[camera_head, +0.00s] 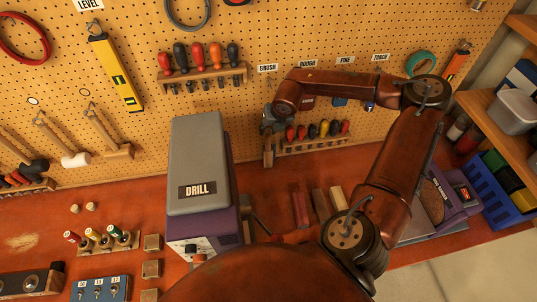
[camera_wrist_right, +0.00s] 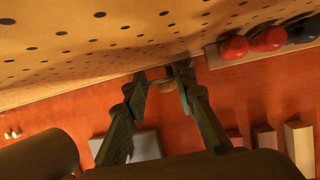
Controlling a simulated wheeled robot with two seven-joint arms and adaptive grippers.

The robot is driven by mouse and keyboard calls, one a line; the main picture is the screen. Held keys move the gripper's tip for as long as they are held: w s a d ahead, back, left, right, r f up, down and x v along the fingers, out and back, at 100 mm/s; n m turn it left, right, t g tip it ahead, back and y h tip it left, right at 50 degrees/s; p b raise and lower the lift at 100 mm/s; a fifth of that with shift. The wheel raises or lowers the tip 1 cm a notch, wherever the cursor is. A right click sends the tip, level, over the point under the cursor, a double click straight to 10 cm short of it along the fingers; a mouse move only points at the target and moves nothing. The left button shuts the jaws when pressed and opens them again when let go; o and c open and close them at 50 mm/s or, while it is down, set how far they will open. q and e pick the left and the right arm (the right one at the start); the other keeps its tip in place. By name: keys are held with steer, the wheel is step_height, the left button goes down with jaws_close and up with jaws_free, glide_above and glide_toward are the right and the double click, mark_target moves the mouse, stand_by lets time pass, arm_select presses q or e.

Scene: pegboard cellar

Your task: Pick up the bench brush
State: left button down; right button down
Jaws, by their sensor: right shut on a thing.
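The bench brush (camera_head: 268,157) hangs upright in front of the pegboard, below the BRUSH label (camera_head: 267,68). Only its lower part shows clearly below my right gripper (camera_head: 269,118). My right gripper has reached the board and is shut on the brush. In the right wrist view my right gripper's fingers (camera_wrist_right: 163,80) point at the foot of the board. A small brown piece of the brush (camera_wrist_right: 168,84) shows between their tips. The rest of the brush is hidden by the gripper. I cannot tell whether the brush still touches its hook. My left gripper is not in view.
A covered drill (camera_head: 200,165) stands on the red bench just left of the brush. A rack of coloured-handled tools (camera_head: 318,140) is close on the right. Several bars (camera_head: 320,205) lie on the bench below. A blue crate (camera_head: 492,190) stands at far right.

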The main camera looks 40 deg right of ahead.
stand_by(0.3)
steer(key=shift+w+r, duration=0.1)
steer(key=shift+r, duration=0.5)
steer(key=s+a+r+b, duration=0.5)
steer(key=s+a+r, duration=0.4)
steer(key=a+r, duration=0.2)
steer(key=shift+r, duration=0.4)
steer(key=c, duration=2.2)
jaws_free()
steer(key=c, duration=0.4)
